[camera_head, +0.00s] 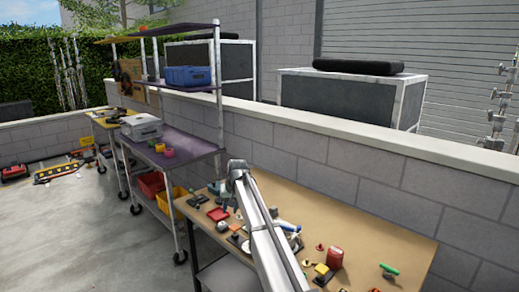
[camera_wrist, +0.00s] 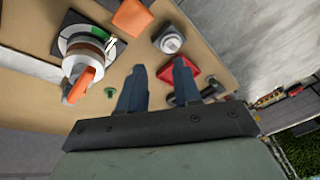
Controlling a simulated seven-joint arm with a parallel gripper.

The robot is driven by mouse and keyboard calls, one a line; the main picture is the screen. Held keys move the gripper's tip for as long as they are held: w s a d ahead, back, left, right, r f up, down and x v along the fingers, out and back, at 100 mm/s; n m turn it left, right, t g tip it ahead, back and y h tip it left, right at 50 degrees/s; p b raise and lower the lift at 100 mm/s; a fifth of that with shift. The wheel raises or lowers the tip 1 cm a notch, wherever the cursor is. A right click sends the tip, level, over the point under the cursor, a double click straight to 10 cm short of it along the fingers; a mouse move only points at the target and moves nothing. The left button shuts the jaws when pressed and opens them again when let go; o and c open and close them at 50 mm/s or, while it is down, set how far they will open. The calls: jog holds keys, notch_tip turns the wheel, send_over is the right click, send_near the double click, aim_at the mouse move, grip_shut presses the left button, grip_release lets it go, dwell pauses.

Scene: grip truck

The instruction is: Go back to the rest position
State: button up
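My gripper (camera_wrist: 159,66) shows in the wrist view with two dark blue-grey fingers spread apart and nothing between them. It is above the tan workbench (camera_wrist: 30,100), over a gap between small objects. A red square piece (camera_wrist: 178,71) lies below and beyond the right fingertip. A small green piece (camera_wrist: 110,92) lies left of the left finger. In the head view my arm reaches from the bottom edge over the workbench (camera_head: 385,240), with the wrist near the bench's far left part. The fingers are hard to make out there.
A round device with an orange handle (camera_wrist: 84,82), an orange block (camera_wrist: 131,17) and a grey round knob (camera_wrist: 169,40) lie on the bench. In the head view, a red container (camera_head: 335,257) stands right of my arm. A shelf cart (camera_head: 185,143) stands left; a block wall (camera_head: 350,165) runs behind.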

jog(key=s+a+f+y, duration=0.1)
jog(key=s+a+f, duration=0.3)
jog(key=a+f, duration=0.4)
jog(key=s+a+f+y, duration=0.1)
jog(key=s+a+f, duration=0.4)
jog(key=f, duration=0.5)
jog(key=s+d+f+g, duration=0.1)
jog(key=s+d+f, duration=0.25)
jog(key=f, duration=0.35)
jog(key=s+d+f+m+g+h, duration=0.2)
jog(key=s+d+f+g+h, duration=0.15)
jog(key=s+d+f, duration=1.9)
jog(key=s+d+f+g, duration=0.1)
jog(key=s+d, duration=0.4)
jog(key=s, duration=0.5)
jog(key=s+d+f+g, duration=0.1)
jog(key=s+d, duration=0.4)
jog(key=s, duration=0.6)
jog(key=s+d+f+g, duration=0.1)
jog(key=s+d+g, duration=0.2)
jog(key=s, duration=0.8)
jog(key=shift+d+h, duration=0.35)
jog(key=shift+d, duration=0.85)
